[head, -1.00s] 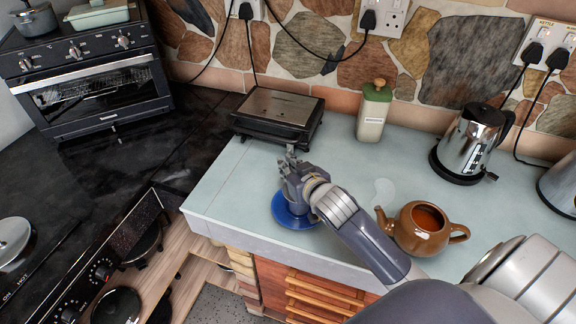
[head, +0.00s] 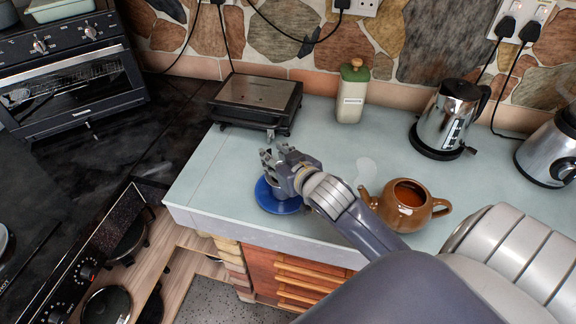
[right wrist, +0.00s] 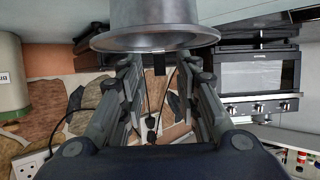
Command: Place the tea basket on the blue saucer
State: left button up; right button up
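The blue saucer (head: 272,205) lies on the pale counter, partly covered by my right gripper in the head view. My right gripper (head: 271,156) is over the saucer, with its fingers apart. In the right wrist view, the grey metal tea basket (right wrist: 155,28) shows at the top with its wide rim, beyond the fingertips. A small dark tab on its rim lies between the fingers (right wrist: 158,70), with a gap on each side. In the head view the basket is mostly hidden by the gripper, and I cannot tell whether it touches the saucer. My left gripper is not in view.
A brown teapot (head: 408,208) without a lid stands just right of my right forearm. A grill (head: 257,95), a white canister (head: 351,92) and a kettle (head: 450,115) stand along the stone wall. The counter's front edge is close to the saucer.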

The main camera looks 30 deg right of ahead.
jog(key=b+v, duration=0.1)
jog(key=v, duration=0.7)
